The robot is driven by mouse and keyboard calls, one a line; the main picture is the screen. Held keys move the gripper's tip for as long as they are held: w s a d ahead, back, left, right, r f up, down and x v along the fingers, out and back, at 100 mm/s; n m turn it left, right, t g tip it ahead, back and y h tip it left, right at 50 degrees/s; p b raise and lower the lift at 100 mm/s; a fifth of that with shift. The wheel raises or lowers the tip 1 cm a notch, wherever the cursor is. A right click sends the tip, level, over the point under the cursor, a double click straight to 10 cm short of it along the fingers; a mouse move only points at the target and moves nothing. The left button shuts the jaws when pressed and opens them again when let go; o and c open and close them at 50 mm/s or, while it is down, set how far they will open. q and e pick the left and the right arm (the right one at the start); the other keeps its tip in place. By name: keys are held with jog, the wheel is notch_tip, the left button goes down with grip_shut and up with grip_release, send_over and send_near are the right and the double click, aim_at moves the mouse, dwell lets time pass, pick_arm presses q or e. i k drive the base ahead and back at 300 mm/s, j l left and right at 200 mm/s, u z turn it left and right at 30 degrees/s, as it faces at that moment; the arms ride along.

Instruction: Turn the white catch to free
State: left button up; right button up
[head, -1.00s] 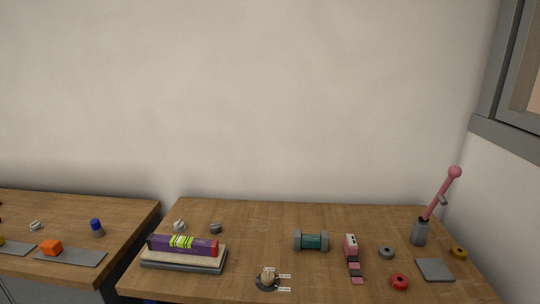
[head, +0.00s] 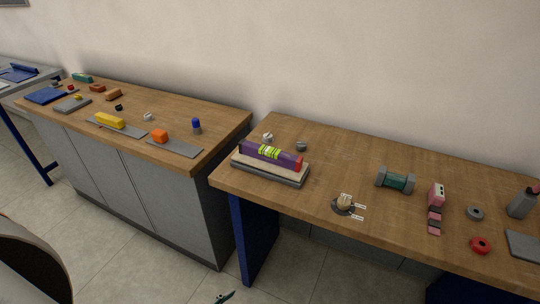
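A small cream-white catch (head: 344,200) stands on a dark round base near the front edge of the right wooden worktop. Small white labels (head: 358,212) sit at its right side, too small to read. Which way the catch is turned is not clear at this size. Neither of my grippers can be made out in the head view, and nothing is touching the catch.
A purple level (head: 270,154) lies on a block left of the catch. A green-and-grey roller (head: 395,180), a pink part (head: 436,200) and a red ring (head: 480,245) lie to its right.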

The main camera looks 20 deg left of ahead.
aim_at(268, 137)
jog(key=j, duration=1.4)
jog(key=i+z, duration=0.05)
